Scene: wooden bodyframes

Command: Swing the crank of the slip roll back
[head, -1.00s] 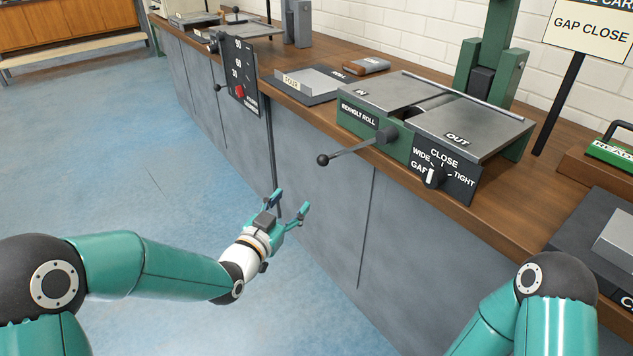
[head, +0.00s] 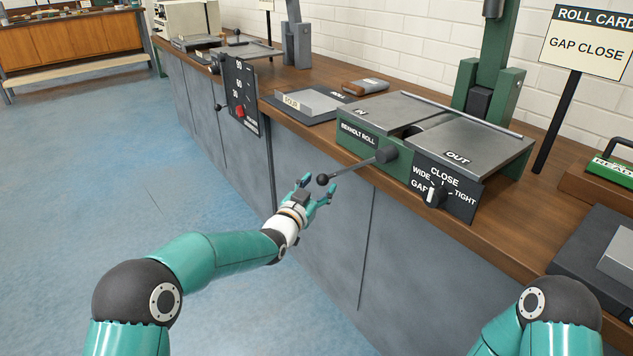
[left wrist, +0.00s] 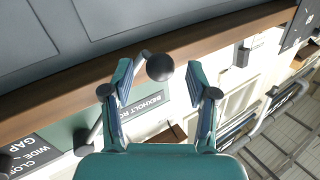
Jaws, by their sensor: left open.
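The slip roll (head: 345,135) is a green machine with a grey metal top, standing on the bench. Its crank (head: 350,169) is a grey arm that points left over the bench's front edge and ends in a black ball knob (head: 322,179). My left gripper (head: 318,190) is open just at the knob. In the left wrist view the knob (left wrist: 160,67) shows between the spread fingers (left wrist: 160,93), near their tips. I cannot tell whether a finger touches it. My right gripper is out of view; only part of that arm shows.
A gap dial (head: 434,194) sits on the machine's front, right of the crank. A card stand (head: 590,40) reads "GAP CLOSE". A grey tray (head: 310,104) lies left of the machine. The floor (head: 120,200) before the bench is clear.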

